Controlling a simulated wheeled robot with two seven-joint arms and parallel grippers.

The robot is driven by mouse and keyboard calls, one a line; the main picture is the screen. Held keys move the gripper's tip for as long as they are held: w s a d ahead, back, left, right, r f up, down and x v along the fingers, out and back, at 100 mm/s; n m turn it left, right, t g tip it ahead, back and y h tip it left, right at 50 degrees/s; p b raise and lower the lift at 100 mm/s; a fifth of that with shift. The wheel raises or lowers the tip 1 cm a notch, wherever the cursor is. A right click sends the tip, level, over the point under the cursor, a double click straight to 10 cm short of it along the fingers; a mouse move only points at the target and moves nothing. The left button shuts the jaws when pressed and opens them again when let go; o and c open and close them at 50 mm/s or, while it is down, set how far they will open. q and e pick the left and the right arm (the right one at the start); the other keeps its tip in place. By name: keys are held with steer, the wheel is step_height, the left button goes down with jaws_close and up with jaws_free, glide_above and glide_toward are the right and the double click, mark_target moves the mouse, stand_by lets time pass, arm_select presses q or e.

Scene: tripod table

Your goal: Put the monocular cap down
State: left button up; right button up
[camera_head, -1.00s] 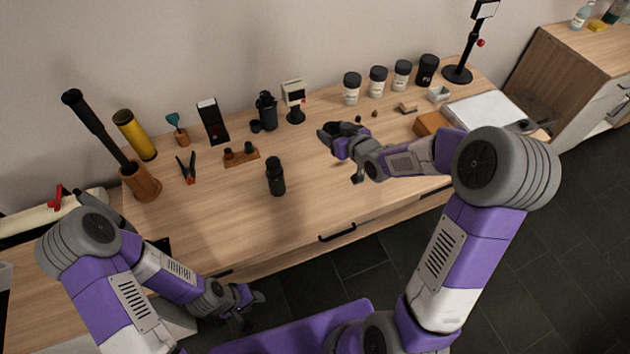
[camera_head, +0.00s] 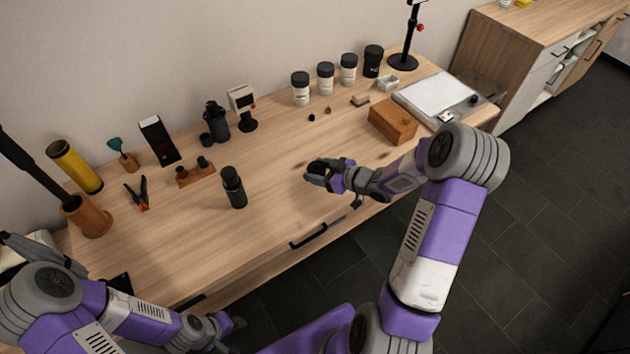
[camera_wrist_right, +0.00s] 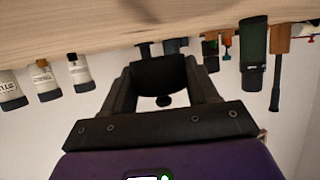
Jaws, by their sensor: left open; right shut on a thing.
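My right gripper (camera_head: 314,178) is over the front part of the wooden table, right of the dark monocular (camera_head: 235,187). It is shut on a black cap, seen between the fingers in the right wrist view (camera_wrist_right: 158,76); the fingers hide much of the cap in the head view. I cannot tell whether the cap touches the table. The monocular stands upright and apart from the gripper; it also shows in the right wrist view (camera_wrist_right: 254,55). My left gripper (camera_head: 232,324) is open and low, in front of the table's front edge.
A wooden box (camera_head: 393,120) stands right of the right gripper. Behind are several black-lidded jars (camera_head: 325,79) and a small wooden stand (camera_head: 195,174). Pliers (camera_head: 140,194) lie to the left. Tabletop between monocular and right gripper is clear.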

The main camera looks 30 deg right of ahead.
steer(key=shift+f+b, duration=0.65)
steer(key=shift+f, duration=1.15)
steer(key=shift+f, duration=0.25)
steer(key=o, duration=1)
steer(key=shift+r, duration=0.1)
